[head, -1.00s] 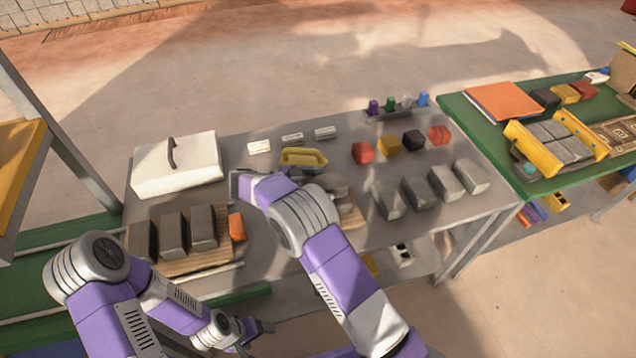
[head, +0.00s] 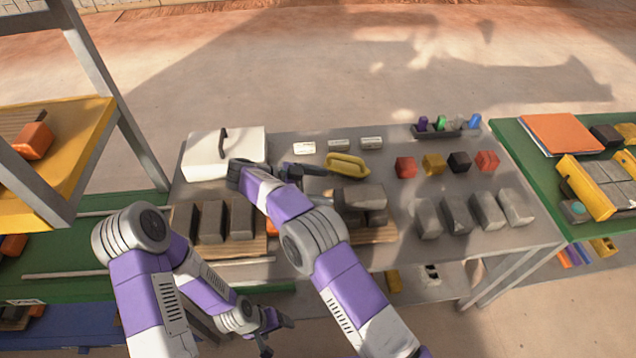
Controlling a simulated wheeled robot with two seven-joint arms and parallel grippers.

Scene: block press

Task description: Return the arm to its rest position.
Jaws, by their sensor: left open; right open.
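My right arm reaches over the grey table (head: 400,160). Its open gripper (head: 310,171) is above the table, left of the yellow-handled tool (head: 346,166) and behind the grey blocks (head: 364,197) on the right wooden board (head: 382,236); no block shows between its fingers. My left arm is folded low at the front left. Its open gripper (head: 272,330) hangs empty in front of the table's front edge, below the left wooden board (head: 222,251). Several dark grey blocks (head: 212,220) stand on that board. My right arm hides part of the boards and blocks.
A white lidded box (head: 200,155) stands at the back left. Coloured cubes (head: 433,163) and grey blocks (head: 456,214) stand in rows on the right. A yellow shelf (head: 85,140) with a metal post rises at the left. A green table (head: 515,150) stands at the right.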

